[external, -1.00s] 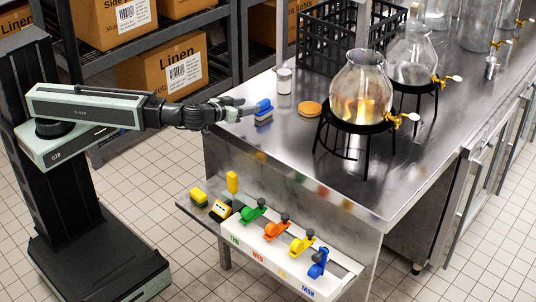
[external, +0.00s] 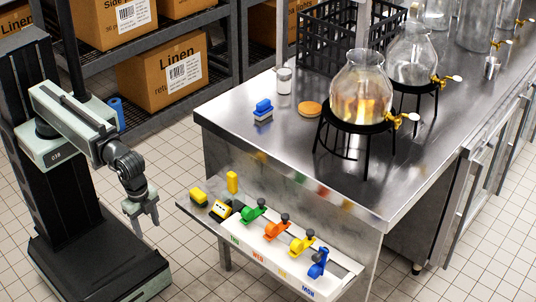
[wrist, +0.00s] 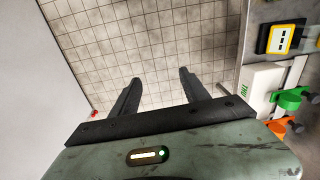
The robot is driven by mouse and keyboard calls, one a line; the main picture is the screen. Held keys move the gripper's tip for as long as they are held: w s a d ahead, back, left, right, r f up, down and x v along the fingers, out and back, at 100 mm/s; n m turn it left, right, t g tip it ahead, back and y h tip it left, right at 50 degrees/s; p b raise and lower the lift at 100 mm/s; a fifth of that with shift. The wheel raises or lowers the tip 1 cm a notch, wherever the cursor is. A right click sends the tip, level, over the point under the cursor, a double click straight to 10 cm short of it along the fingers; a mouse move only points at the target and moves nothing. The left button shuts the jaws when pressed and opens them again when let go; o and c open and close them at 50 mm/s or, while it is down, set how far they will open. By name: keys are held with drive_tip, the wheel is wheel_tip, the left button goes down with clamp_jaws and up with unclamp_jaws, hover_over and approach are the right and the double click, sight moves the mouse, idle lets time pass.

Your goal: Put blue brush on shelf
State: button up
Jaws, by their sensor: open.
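The blue brush (external: 263,106), with a pale lower part, stands on the steel table near its left end. My gripper (external: 149,226) hangs low beside my base, pointing down, well left of and below the tabletop. In the wrist view my gripper (wrist: 159,76) has its two fingers apart, with only floor tiles between them. The brush is out of the wrist view. A dark shelf rack (external: 150,108) stands behind my arm at the back left.
Cardboard boxes (external: 160,72) fill much of the rack. A blue object (external: 116,112), partly hidden, shows beside my arm at the lower shelf. An orange disc (external: 310,109), a white jar (external: 284,80) and glass vessels (external: 361,88) stand on the table. A low ledge (external: 290,270) holds coloured clamps.

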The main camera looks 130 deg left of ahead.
drive_tip(key=shift+s+d+m, duration=0.2)
drive_tip(key=shift+d+m, duration=0.1)
drive_tip(key=shift+d, duration=0.45)
drive_tip(key=shift+o, duration=0.5)
drive_tip(key=shift+a, duration=0.1)
